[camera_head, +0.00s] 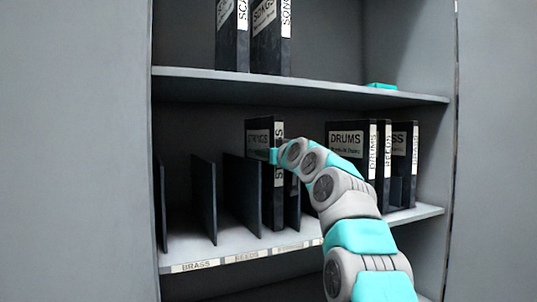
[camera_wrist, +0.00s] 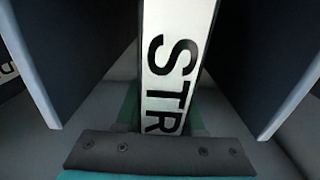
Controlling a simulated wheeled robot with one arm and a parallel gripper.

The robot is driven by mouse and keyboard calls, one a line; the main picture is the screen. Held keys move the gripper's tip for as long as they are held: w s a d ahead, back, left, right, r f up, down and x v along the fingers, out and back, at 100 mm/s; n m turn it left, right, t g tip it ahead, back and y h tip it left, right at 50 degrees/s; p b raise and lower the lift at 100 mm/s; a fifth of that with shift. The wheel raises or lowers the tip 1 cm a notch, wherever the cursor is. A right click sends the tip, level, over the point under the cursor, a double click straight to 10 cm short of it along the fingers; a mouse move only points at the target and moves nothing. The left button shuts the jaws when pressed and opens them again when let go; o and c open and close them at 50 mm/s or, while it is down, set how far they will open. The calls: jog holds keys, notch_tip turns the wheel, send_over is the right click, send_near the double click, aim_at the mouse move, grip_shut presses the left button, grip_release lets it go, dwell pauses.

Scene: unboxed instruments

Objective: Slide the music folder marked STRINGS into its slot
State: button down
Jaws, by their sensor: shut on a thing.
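The black STRINGS folder (camera_head: 258,165) stands upright on the lower shelf level, its white-labelled spine facing out. My gripper (camera_head: 275,157) is shut on its spine edge. In the wrist view the spine label (camera_wrist: 177,55) reads STR, and my gripper (camera_wrist: 160,112) has green fingertips on both sides of it. A dark divider (camera_wrist: 75,50) is on the left of the folder and another (camera_wrist: 265,60) on the right, with gaps on both sides. A partly hidden strip label (camera_head: 288,247) below seems to read STRINGS. I cannot tell whether the folder's bottom touches the shelf.
Dividers (camera_head: 204,200) stand to the left above the BRASS (camera_head: 196,266) and REEDS (camera_head: 246,256) labels. DRUMS (camera_head: 347,140) and other folders stand at the right, partly behind my arm. The upper shelf (camera_head: 310,87) runs above and holds more folders.

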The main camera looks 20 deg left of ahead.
jog(key=shift+c, duration=2.2)
grip_release()
jog(key=shift+s+d, duration=0.1)
jog(key=shift+s, duration=0.05)
jog(key=b+v, duration=0.4)
jog(key=v, duration=0.3)
jog(key=shift+s+d, duration=0.2)
jog(key=shift+d, duration=0.1)
